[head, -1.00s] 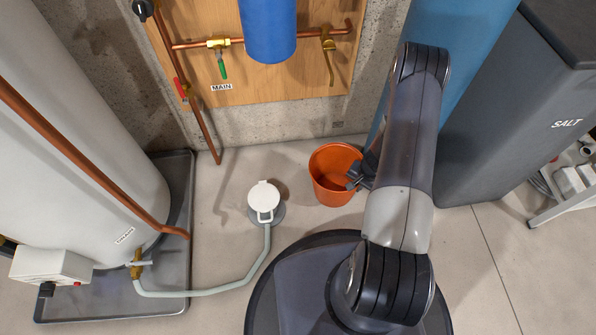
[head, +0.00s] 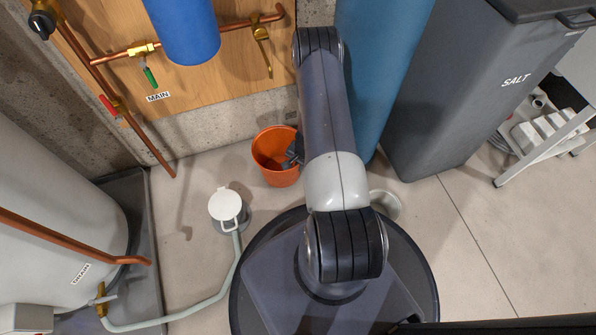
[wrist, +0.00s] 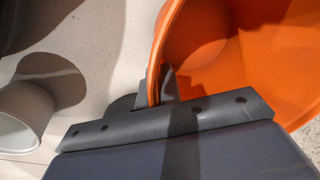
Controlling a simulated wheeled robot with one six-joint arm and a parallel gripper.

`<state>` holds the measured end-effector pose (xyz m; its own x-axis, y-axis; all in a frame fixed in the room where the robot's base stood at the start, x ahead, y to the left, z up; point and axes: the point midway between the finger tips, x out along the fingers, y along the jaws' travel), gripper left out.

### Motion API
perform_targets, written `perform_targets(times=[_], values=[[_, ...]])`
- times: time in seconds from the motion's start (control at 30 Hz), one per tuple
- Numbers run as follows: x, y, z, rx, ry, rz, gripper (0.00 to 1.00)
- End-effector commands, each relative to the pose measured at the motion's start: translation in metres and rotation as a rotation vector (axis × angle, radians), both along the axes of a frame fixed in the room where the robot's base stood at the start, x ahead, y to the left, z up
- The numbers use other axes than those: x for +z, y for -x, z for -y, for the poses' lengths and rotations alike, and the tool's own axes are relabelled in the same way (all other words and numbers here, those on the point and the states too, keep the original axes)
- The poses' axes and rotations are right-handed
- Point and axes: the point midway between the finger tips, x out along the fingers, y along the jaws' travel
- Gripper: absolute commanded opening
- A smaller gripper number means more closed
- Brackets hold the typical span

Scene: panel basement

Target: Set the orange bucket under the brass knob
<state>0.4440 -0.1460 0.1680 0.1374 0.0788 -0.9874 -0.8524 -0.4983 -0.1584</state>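The orange bucket (head: 265,150) is upright by the wall, left of the blue cylinder's foot. I cannot tell whether it touches the floor. My gripper (head: 293,155) is at its right side, partly hidden by my arm. In the wrist view, a dark finger (wrist: 154,88) lies over the rim of the bucket (wrist: 245,55), and the gripper appears shut on it. Brass fittings show on the wall pipe: a tap with a long brass handle (head: 262,45) at the right, above the bucket in the picture, and a valve with a green lever (head: 143,50) marked MAIN.
A white-lidded floor drain (head: 227,205) with a pale hose stands left of the bucket. A pale round container (head: 384,205) is right of my arm. The blue cylinder (head: 377,70) and grey SALT bin (head: 440,110) stand right; a white tank (head: 50,210) stands left.

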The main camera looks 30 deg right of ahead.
Motion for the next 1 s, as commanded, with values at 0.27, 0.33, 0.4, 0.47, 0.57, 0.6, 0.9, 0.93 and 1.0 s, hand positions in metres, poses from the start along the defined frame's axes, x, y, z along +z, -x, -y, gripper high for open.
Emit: perform_targets(times=[0.27, 0.33, 0.4, 0.47, 0.57, 0.6, 0.9, 0.93, 1.0], values=[[-0.035, 0.000, 0.000, -0.001, -0.001, -0.001, 0.00], [-0.034, 0.000, 0.000, 0.000, 0.000, 0.000, 0.00], [-0.033, 0.000, 0.000, 0.000, 0.000, 0.000, 0.00], [-0.033, 0.000, 0.000, 0.000, 0.000, 0.000, 0.00], [-0.036, 0.000, 0.000, 0.000, 0.000, 0.000, 0.00], [-0.037, 0.000, 0.000, 0.000, 0.000, 0.000, 0.00], [-0.036, 0.000, 0.000, 0.000, -0.001, 0.000, 0.25], [-0.036, 0.000, 0.000, 0.000, -0.001, 0.000, 0.27], [-0.036, 0.000, 0.000, 0.000, -0.001, 0.000, 0.27]])
